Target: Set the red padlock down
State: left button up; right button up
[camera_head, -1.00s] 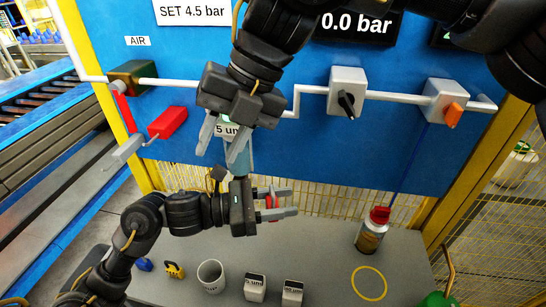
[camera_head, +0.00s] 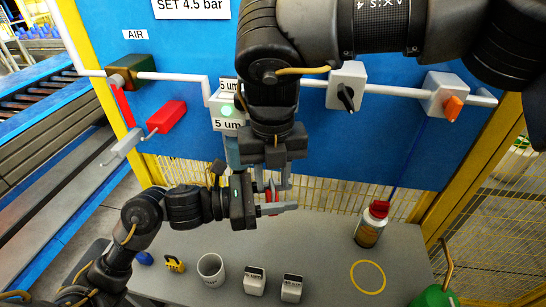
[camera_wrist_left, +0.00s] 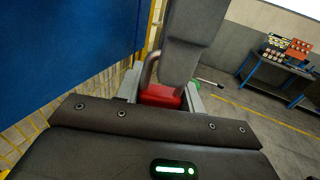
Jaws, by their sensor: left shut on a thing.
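The red padlock (camera_head: 269,195) is between the fingers of my left gripper (camera_head: 284,198), which is shut on it above the grey bench. In the left wrist view the padlock's red body (camera_wrist_left: 160,95) sits between the finger ends, with its grey shackle pointing up. My right gripper (camera_head: 278,180) comes down from above, its fingers pointing down right by the padlock. In the left wrist view a grey part of it crosses in front of the padlock's right side. I cannot tell whether the right fingers touch the shackle or how far they are closed.
The bench (camera_head: 330,244) carries a yellow padlock (camera_head: 174,264), a white mug (camera_head: 211,268), two white labelled blocks (camera_head: 254,281), a red-capped bottle (camera_head: 371,224) and a yellow ring marking (camera_head: 368,276). The blue panel (camera_head: 330,150) with pipes and valves stands behind.

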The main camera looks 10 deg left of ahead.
aim_at(272, 198)
jog(key=shift+f, duration=3.15)
jog(key=c, duration=0.6)
pick_arm(q)
jog(key=o, duration=1.1)
pick_arm(e)
grip_shut()
pick_arm(q)
jog(key=v, duration=1.2)
